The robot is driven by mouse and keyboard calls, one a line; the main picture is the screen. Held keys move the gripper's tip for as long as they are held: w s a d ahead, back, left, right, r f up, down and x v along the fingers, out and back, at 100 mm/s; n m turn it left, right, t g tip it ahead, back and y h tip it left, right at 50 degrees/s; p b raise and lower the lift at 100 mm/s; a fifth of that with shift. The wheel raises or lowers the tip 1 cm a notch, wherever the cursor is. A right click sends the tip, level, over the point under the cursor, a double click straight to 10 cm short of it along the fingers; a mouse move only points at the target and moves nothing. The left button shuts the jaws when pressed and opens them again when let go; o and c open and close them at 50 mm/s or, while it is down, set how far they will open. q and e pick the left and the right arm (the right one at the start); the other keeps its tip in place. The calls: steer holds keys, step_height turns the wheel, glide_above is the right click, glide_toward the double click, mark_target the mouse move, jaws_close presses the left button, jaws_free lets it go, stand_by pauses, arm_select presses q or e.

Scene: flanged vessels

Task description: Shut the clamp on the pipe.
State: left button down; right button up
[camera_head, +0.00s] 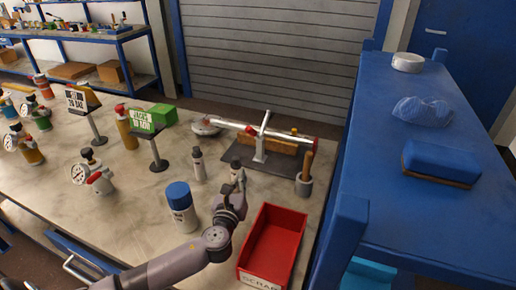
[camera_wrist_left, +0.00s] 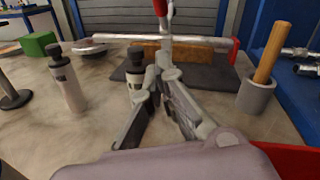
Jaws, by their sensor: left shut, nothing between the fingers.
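My left gripper (camera_head: 239,183) is shut and empty, in front of the base plate and apart from the lever. In the wrist view its fingertips (camera_wrist_left: 158,80) overlap the clamp stand. My right gripper is not in view.
A small dark-capped bottle (camera_wrist_left: 136,62) stands close by my left fingers. A second bottle (camera_head: 198,166) and a blue-capped can (camera_head: 181,208) stand left. A grey pot with a wooden handle (camera_head: 304,184) is right. A red scrap bin (camera_head: 272,248) is in front.

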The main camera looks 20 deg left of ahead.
mark_target(253, 132)
arm_select(q)
steer(key=w+a+r+p, duration=0.1)
steer(key=w, duration=0.5)
steer(key=w+a+r+p, duration=0.1)
steer(key=w+a, duration=0.1)
steer(key=w, duration=0.4)
steer(key=shift+r+m, duration=0.3)
steer(key=shift+r, duration=0.05)
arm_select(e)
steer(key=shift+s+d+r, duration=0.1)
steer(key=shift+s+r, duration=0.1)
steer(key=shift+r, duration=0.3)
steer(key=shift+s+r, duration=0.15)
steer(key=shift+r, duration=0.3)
arm_select(q)
steer(key=shift+w+a, duration=0.1)
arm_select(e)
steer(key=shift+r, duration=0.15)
